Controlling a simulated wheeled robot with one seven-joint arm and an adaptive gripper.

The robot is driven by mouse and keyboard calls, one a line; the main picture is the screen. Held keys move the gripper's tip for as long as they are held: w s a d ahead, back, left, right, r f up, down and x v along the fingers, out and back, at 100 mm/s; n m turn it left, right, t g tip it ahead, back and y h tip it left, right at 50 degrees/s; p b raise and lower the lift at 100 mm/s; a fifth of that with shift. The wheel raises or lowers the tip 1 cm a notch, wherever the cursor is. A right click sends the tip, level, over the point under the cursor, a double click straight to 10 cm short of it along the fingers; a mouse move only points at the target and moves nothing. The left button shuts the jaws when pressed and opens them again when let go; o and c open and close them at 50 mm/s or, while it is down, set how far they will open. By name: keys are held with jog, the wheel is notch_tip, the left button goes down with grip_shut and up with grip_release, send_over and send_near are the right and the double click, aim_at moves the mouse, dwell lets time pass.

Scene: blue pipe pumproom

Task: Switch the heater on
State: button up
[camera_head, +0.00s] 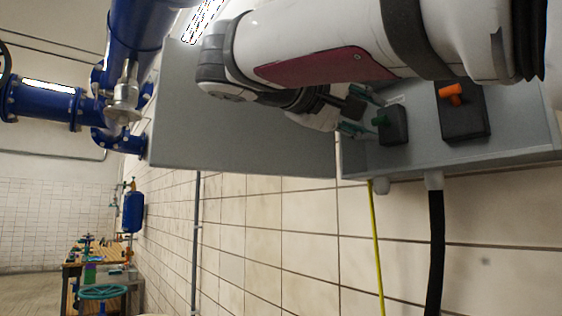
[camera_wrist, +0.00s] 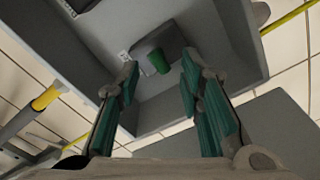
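A grey control box (camera_head: 505,150) on the tiled wall carries two black switch plates. The smaller plate (camera_head: 396,124) has a green knob (camera_head: 380,120). The larger plate (camera_head: 463,120) has an orange knob (camera_head: 450,92). I cannot read which one is the heater's. My gripper (camera_head: 362,112) is at the green knob, its teal-padded fingers apart. In the wrist view, the green knob (camera_wrist: 159,61) shows between and beyond the open fingertips (camera_wrist: 158,70), with a gap on each side. Nothing is held. Whether a finger touches the plate cannot be told.
A yellow cable (camera_head: 376,245) and a black cable (camera_head: 437,250) hang below the box. Blue pipes (camera_head: 135,35) run at the upper left. A workbench (camera_head: 95,265) stands far back.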

aim_at(377, 119)
jog(key=shift+x, duration=1.55)
grip_shut()
